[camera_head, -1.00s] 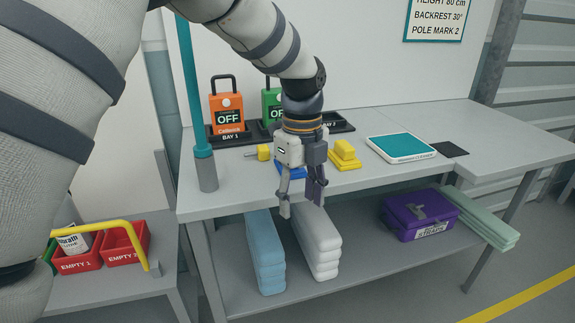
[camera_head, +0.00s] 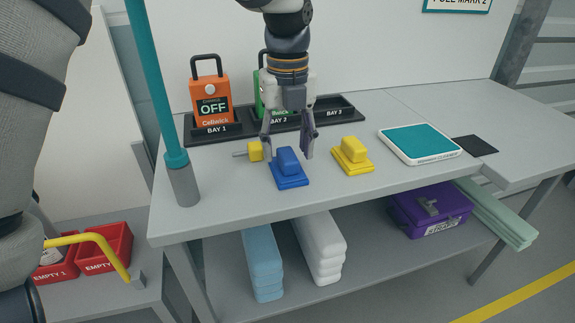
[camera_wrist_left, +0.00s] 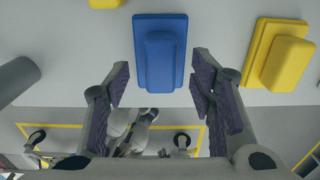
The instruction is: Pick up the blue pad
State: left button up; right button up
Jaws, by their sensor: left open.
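The blue pad (camera_head: 289,170) lies on the grey bench top, a flat base with a raised block on it. It also shows in the left wrist view (camera_wrist_left: 160,52), ahead of the fingertips and between their lines. My left gripper (camera_head: 288,147) is open and empty, pointing down just above and behind the blue pad in the head view. In the left wrist view its two dark-padded fingers (camera_wrist_left: 163,80) are wide apart, and I see no contact with the pad. My right gripper is not in view.
A yellow pad (camera_head: 353,157) lies right of the blue one. A small yellow piece (camera_head: 255,151) is to its left. A teal post (camera_head: 158,90) rises at the bench's left. A charger rack (camera_head: 215,136) stands behind. A white-and-teal scale (camera_head: 420,144) sits further right.

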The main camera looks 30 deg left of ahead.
pick_arm(q)
notch_tip(320, 180, down, 2)
jog(key=shift+f, duration=0.25)
jog(key=c, duration=1.1)
jog(key=shift+r, duration=0.15)
jog(key=shift+r, duration=0.35)
jog(key=r, duration=0.3)
jog(key=shift+s+r, duration=0.2)
jog(key=shift+s, duration=0.05)
jog(key=s+r, duration=0.3)
jog(key=s, duration=0.1)
jog(key=s+r+p, duration=0.1)
jog(key=s+r, duration=0.2)
jog(key=s, duration=0.2)
jog(key=s+r+p, duration=0.1)
jog(key=s+r, duration=0.1)
jog(key=s, duration=0.2)
jog(key=shift+s+a+r, duration=0.25)
jog(key=shift+a+r, duration=0.05)
jog(key=shift+r, duration=0.1)
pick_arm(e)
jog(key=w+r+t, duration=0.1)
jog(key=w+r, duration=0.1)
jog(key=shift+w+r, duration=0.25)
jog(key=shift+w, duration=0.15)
